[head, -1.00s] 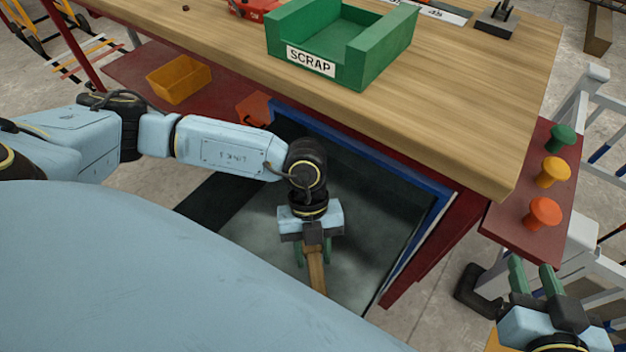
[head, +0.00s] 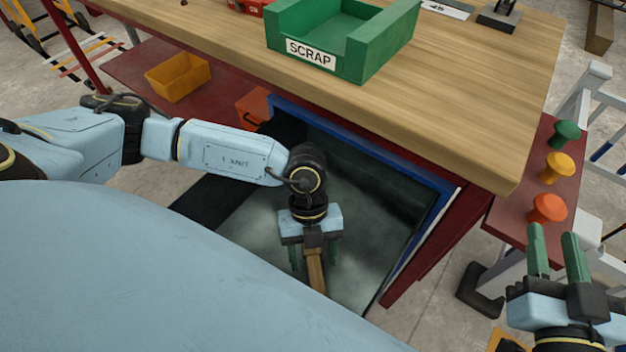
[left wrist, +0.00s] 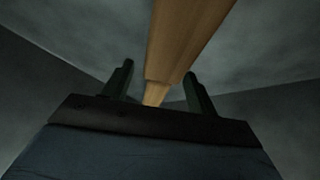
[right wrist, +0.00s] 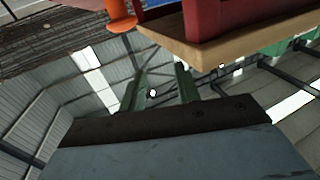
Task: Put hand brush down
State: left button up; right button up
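The hand brush shows only as a pale wooden handle (head: 316,272), which also runs up the middle of the left wrist view (left wrist: 185,40). Its bristles are not visible. My left gripper (head: 314,262) points down into the open drawer under the bench, with its dark green fingers on either side of the handle. In the left wrist view a gap shows between the left finger and the handle, so the gripper (left wrist: 158,82) is open. My right gripper (head: 556,240) is open and empty at the lower right, with its fingers pointing up; it also shows in the right wrist view (right wrist: 163,85).
The drawer has a blue rim (head: 350,140) and a dark grey inside. Above it is the wooden bench top (head: 440,110) with a green SCRAP tray (head: 375,50). A red panel with green, yellow and orange buttons (head: 547,208) stands near my right gripper. A yellow bin (head: 178,78) is at left.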

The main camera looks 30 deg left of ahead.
pick_arm(q)
jog(key=shift+r, duration=0.3)
jog(key=p+v, duration=0.2)
jog(key=v, duration=0.3)
jog(key=shift+w+a+r+p, duration=0.1)
jog(key=shift+r+p, duration=0.2)
jog(key=shift+p, duration=0.1)
jog(key=p+v, duration=0.2)
jog(key=v, duration=0.4)
pick_arm(e)
jog(key=s+d+f+g+h, duration=0.2)
jog(key=s+d+f+g, duration=0.1)
jog(key=s+f+g, duration=0.3)
jog(key=s+d+f+g+h, duration=0.2)
jog(key=s+d+f+g, duration=0.2)
jog(key=s+f+g, duration=0.3)
jog(key=shift+s+f+m+g, duration=0.3)
jog(key=shift+s+f+m, duration=0.1)
jog(key=shift+f, duration=0.35)
pick_arm(q)
jog(key=shift+r, duration=0.1)
pick_arm(e)
jog(key=shift+r, duration=0.1)
